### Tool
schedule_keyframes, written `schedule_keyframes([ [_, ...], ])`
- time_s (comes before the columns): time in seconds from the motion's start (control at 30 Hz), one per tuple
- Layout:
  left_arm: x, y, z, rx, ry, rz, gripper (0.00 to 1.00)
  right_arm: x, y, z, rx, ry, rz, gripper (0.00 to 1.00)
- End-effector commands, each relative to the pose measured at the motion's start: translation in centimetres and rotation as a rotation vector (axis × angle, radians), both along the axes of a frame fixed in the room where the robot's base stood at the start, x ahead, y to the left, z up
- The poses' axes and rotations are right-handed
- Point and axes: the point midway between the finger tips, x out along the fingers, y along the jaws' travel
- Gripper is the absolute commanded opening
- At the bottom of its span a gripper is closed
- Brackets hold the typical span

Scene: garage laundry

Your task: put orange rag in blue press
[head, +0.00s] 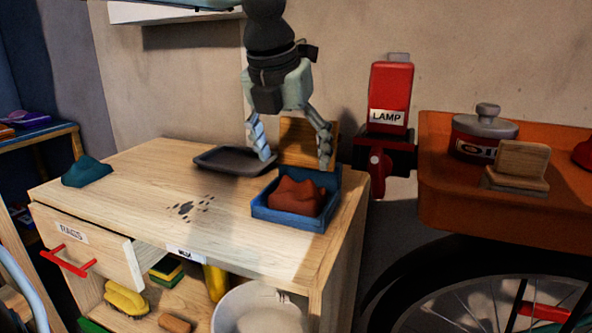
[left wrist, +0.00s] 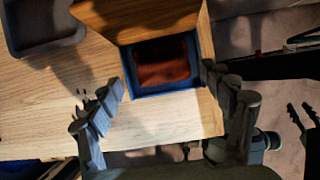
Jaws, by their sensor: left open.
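The orange rag (head: 296,196) lies bunched inside the blue press (head: 287,221), its top above the low blue walls. The press stands on the right end of the wooden workbench, with its wooden lid (head: 297,135) raised at the back. My left gripper (head: 296,160) is open and empty above and behind the rag, its fingers apart. In the left wrist view, the rag (left wrist: 163,62) shows within the press (left wrist: 161,94), beyond the spread fingers. A dark pronged shape at that view's right edge may be my right gripper; I cannot tell its state.
A dark tray (head: 234,161) lies behind the press to the left. A teal rag (head: 87,172) lies at the bench's left end. The drawer (head: 88,247) marked RAGS stands partly open. A red lamp (head: 390,98) and an orange cart tray (head: 444,203) are at the right.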

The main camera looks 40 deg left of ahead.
Motion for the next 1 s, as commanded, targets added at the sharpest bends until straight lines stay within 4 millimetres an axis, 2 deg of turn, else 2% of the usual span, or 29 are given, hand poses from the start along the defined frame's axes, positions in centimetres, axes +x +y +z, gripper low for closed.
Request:
schedule_keyframes([
  [0.03,-0.4,-0.1,1.4,0.001,-0.005,0.001,0.8,-0.2,-0.2,-0.1,-0.003,0.011,-0.004,0.4],
  [0.1,-1.0,-0.2,2.8,0.002,-0.005,0.001,0.8,-0.6,-0.5,-0.2,-0.01,0.03,-0.011,0.4],
  [0.33,-2.3,-0.5,5.8,0.001,0.0,0.002,0.8,-1.5,-1.3,-0.7,-0.025,0.078,-0.028,0.4],
  [0.5,-2.7,-0.6,6.5,0.001,0.001,0.0,0.8,-1.7,-1.5,-0.9,-0.029,0.092,-0.032,0.4],
  [1.0,-2.7,-0.6,6.5,0.0,0.002,0.0,0.8,-1.8,-1.5,-0.9,-0.029,0.094,-0.032,0.4],
])
